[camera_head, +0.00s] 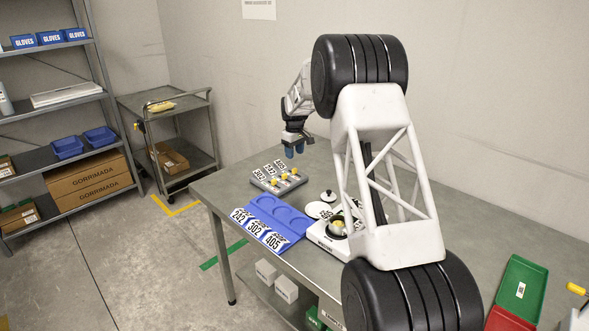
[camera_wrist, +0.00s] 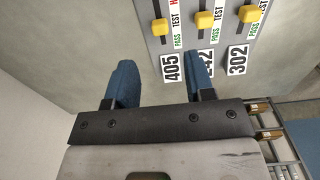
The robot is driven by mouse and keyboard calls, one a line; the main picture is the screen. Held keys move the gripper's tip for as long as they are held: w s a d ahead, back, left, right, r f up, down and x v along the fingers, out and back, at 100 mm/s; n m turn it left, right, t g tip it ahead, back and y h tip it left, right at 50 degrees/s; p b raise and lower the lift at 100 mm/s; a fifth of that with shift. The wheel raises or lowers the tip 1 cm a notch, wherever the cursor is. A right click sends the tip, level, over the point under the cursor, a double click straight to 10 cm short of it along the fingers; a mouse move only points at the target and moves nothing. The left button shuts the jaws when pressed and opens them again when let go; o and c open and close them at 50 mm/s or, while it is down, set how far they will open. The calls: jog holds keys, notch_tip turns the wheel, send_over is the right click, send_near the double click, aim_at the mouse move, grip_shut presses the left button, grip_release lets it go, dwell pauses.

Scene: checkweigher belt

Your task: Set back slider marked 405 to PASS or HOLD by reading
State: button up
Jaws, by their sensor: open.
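The grey slider panel (camera_head: 270,184) lies on the table with three yellow knobs and tags 302, 242 and 405. In the wrist view, the 405 slider's knob (camera_wrist: 160,27) stands beside TEST, between PASS and a partly cut-off red label beginning with H. The 242 knob (camera_wrist: 204,19) and 302 knob (camera_wrist: 249,13) also stand about at TEST. My gripper (camera_head: 295,150) is open and empty, above the table near the panel's far end; its fingers (camera_wrist: 160,68) point toward the 405 tag (camera_wrist: 171,67). The white weighing unit (camera_head: 322,236) is partly behind my arm; I cannot read a value.
A blue tray (camera_head: 270,206) with round recesses and tags 242, 302 and 405 lies nearer than the panel. A white disc (camera_head: 318,210) lies beside it. Green (camera_head: 521,290) and red bins stand at the right. The table behind the panel is clear.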

aim_at(294, 169)
jog(key=shift+f, duration=0.15)
jog(key=shift+f, duration=3.75)
jog(key=shift+c, duration=0.2)
grip_shut()
